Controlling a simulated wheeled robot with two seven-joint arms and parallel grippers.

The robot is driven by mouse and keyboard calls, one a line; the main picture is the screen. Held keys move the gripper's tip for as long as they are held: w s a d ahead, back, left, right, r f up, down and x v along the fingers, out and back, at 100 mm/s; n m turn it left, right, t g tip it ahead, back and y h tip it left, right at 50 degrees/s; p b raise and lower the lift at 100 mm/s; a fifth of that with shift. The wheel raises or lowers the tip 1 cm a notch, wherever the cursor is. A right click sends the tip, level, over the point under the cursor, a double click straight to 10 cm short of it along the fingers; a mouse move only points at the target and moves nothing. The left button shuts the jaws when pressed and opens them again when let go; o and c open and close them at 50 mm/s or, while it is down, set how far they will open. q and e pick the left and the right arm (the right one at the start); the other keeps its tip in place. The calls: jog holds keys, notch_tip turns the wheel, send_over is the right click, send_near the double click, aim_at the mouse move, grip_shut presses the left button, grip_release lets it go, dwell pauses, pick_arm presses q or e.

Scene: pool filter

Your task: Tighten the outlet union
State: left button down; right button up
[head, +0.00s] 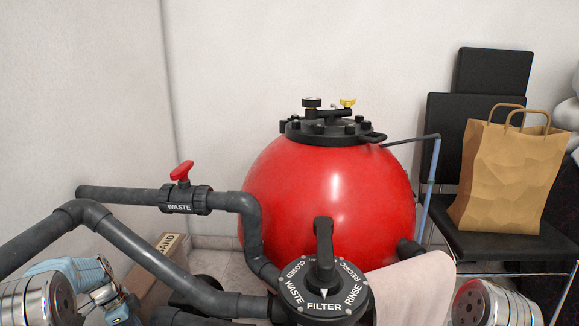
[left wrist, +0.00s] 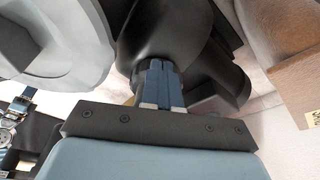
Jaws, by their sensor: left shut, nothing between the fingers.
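My left gripper's two dark blue fingers (left wrist: 163,85) are together in the left wrist view, with nothing visible between them. Their tips overlap a large dark grey round fitting (left wrist: 165,35); I cannot tell whether they touch it. This may be the outlet union, but its label and thread are not visible. In the head view, my left arm shows at the lower left, but its fingertips cannot be made out. Dark fittings (head: 180,316) sit at the bottom edge beside the valve (head: 323,292), partly cut off. My right gripper is not in view.
A red filter tank (head: 330,190) stands behind the valve. Grey pipes (head: 135,248) cross above my left arm, one with a red-handled waste valve (head: 184,197). A cardboard box (head: 165,250) lies by the wall. A chair (head: 500,245) holds a paper bag (head: 505,180) at right.

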pick_arm(q)
jog(key=shift+f+b, duration=0.3)
jog(key=shift+f, duration=0.45)
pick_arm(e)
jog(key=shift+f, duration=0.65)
pick_arm(q)
jog(key=shift+w+d, duration=0.1)
jog(key=shift+d, duration=0.05)
jog(key=shift+w, duration=0.1)
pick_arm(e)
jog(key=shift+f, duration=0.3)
pick_arm(q)
jog(key=shift+w+r+b, duration=0.1)
jog(key=shift+w+b, duration=0.15)
jog(key=shift+b, duration=0.15)
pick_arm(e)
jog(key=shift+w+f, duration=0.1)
